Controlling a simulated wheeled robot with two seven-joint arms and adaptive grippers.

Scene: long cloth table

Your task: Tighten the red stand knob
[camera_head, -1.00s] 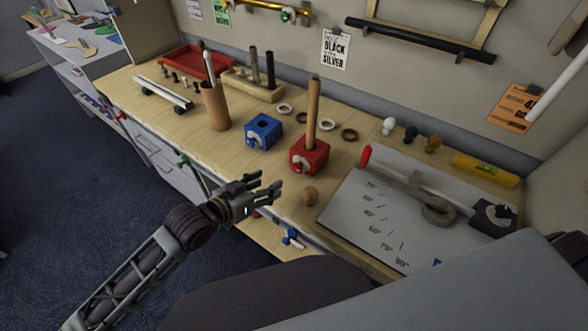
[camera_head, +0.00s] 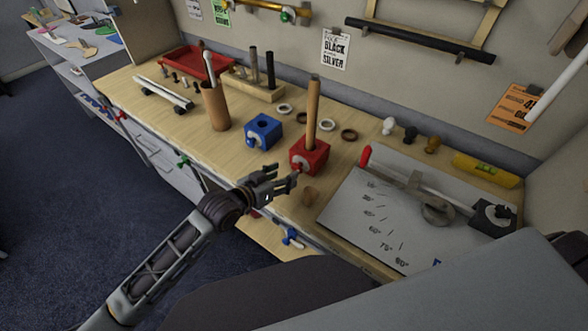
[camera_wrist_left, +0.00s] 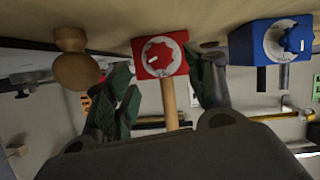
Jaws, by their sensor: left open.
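The red stand (camera_head: 316,153) is a red block on the wooden bench with a wooden rod (camera_head: 313,108) standing upright in it. Its knob (camera_head: 299,166) is on the front face, close to my left gripper. In the left wrist view the red stand (camera_wrist_left: 148,47) appears upside down, and its red knob (camera_wrist_left: 159,55) with a white pointer lies between the fingers. My left gripper (camera_head: 285,183) is open in front of the knob, with its fingertips (camera_wrist_left: 165,80) on either side of it and apparently not touching it. My right gripper is not in view.
A blue stand (camera_head: 263,131) is left of the red one. A grey angle board (camera_head: 385,225) fills the right. A brown cup (camera_head: 215,106) stands at left.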

